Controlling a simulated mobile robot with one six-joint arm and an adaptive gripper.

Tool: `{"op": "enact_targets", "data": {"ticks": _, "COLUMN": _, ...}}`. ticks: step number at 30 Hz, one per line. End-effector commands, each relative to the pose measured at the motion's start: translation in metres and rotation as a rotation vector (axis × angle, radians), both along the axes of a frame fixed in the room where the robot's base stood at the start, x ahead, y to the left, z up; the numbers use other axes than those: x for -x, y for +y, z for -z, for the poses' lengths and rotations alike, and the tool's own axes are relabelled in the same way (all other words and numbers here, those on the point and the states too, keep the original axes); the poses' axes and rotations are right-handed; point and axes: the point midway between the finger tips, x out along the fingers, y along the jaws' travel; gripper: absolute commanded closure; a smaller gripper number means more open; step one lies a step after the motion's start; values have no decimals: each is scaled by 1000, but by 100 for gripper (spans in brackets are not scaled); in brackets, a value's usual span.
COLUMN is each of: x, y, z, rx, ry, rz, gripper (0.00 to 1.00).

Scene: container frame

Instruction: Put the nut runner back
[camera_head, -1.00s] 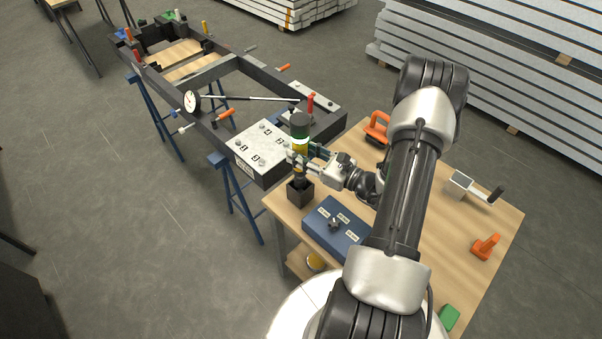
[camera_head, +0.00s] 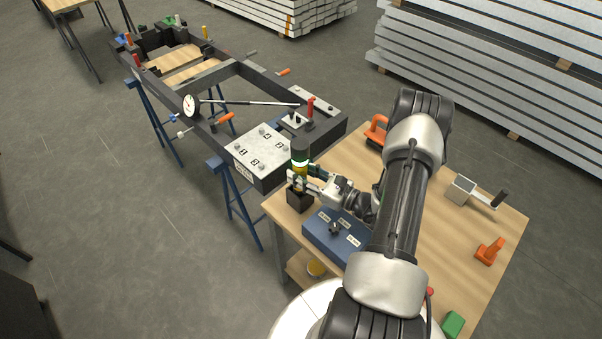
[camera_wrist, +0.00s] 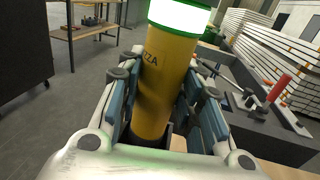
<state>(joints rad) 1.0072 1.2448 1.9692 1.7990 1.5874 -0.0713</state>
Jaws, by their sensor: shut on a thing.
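The nut runner (camera_head: 300,157) is an upright tool with a dark green top, a lit white-green ring and a yellow body. My gripper (camera_head: 298,181) is shut around the yellow body, which also shows between the finger pads in the wrist view (camera_wrist: 166,85). The black square holder (camera_head: 299,202) stands on the near left corner of the wooden table. The nut runner is directly above or in this holder, and its lower end is hidden by the fingers and the holder. I cannot tell whether it rests on the holder's bottom.
A blue box (camera_head: 325,238) with labels and a knob sits right of the holder. The wooden table (camera_head: 440,245) also bears orange tools (camera_head: 489,251), a grey tool (camera_head: 462,190) and a green block (camera_head: 453,324). The dark frame with a white bolted plate (camera_head: 262,150) stands close behind the holder.

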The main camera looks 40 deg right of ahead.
Motion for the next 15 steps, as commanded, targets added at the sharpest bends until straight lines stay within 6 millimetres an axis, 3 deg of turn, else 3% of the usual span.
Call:
{"op": "enact_targets", "data": {"ticks": 3, "x": 0, "y": 0, "z": 3, "rx": 0, "ry": -4, "rz": 0, "gripper": 100}}
{"op": "enact_targets", "data": {"ticks": 4, "x": 0, "y": 0, "z": 3, "rx": -1, "ry": 0, "rz": 0, "gripper": 65}}
{"op": "enact_targets", "data": {"ticks": 12, "x": 0, "y": 0, "z": 3, "rx": -1, "ry": 0, "rz": 0, "gripper": 47}}
{"op": "enact_targets", "data": {"ticks": 15, "x": 0, "y": 0, "z": 3, "rx": -1, "ry": 0, "rz": 0, "gripper": 47}}
